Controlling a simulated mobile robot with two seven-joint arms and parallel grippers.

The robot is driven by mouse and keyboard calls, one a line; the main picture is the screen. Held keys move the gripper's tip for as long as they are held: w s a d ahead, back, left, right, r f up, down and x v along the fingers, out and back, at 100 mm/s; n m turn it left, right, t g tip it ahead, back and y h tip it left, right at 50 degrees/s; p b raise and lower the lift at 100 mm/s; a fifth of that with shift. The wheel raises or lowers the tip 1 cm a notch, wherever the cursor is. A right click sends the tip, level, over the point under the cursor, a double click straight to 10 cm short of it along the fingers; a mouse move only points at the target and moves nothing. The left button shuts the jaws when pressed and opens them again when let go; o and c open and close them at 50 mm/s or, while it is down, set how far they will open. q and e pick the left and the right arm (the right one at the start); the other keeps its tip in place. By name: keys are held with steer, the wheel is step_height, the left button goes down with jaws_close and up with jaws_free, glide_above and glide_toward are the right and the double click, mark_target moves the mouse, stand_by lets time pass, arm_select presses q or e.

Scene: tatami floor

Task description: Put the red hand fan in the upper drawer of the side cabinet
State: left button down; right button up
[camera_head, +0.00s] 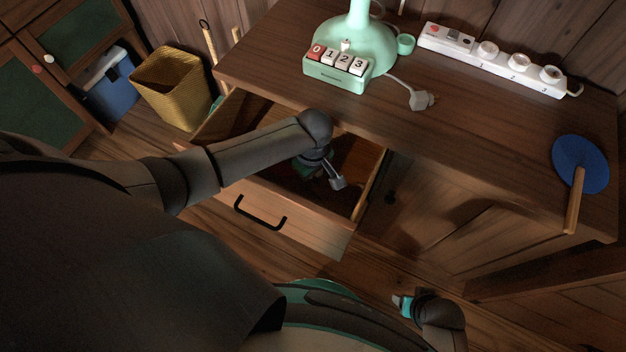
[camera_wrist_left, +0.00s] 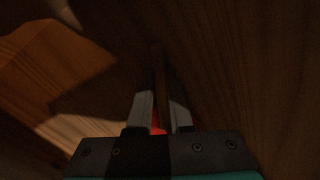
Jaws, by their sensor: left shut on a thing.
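The upper drawer (camera_head: 290,228) of the wooden side cabinet (camera_head: 470,125) is pulled open. My left arm reaches over its front, and my left gripper (camera_head: 337,182) is down inside the drawer. In the left wrist view, the gripper (camera_wrist_left: 160,108) is shut on a thin brown stick, apparently the handle of the red hand fan (camera_wrist_left: 158,122). Only small patches of red show by the fingers; the rest of the fan is hidden or in dark shadow. My right gripper (camera_head: 403,304) is low near the floor, in front of the cabinet; its finger opening is unclear.
A blue round fan (camera_head: 580,163) with a wooden handle lies on the cabinet top at right. A mint lamp base (camera_head: 350,48) with number blocks, a plug (camera_head: 420,100) and a white power strip (camera_head: 490,58) are also there. A yellow basket (camera_head: 172,88) stands at left.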

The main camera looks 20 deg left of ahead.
arm_select(q)
steer(key=shift+f, duration=0.15)
steer(key=c, duration=0.8)
jaws_free()
steer(key=shift+c, duration=0.2)
